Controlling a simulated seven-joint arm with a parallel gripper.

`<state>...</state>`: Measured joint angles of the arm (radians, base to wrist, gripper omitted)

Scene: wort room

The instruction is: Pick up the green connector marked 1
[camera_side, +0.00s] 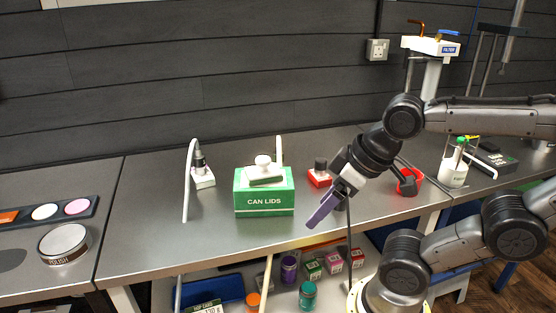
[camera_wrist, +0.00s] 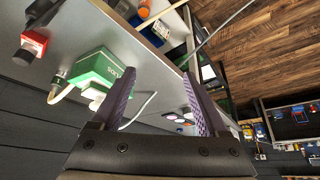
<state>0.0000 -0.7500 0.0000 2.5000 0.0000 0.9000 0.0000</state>
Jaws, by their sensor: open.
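A small piece with a green top (camera_side: 461,141) stands in a white holder (camera_side: 453,174) at the right of the bench in the side view. I cannot read a number 1 on it, so I cannot tell whether it is the green connector marked 1. My gripper (camera_side: 318,216) hangs over the bench's front edge, right of the green CAN LIDS box and far left of that piece. In the wrist view its two purple fingers (camera_wrist: 158,73) are apart with nothing between them. The green-topped piece cannot be made out in the wrist view.
The green CAN LIDS box (camera_side: 264,205) bears a white fitting (camera_side: 263,172). A white-based fitting (camera_side: 203,178) stands left of it, a red-based one (camera_side: 320,178) right. A POLISH tin (camera_side: 63,243) is far left.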

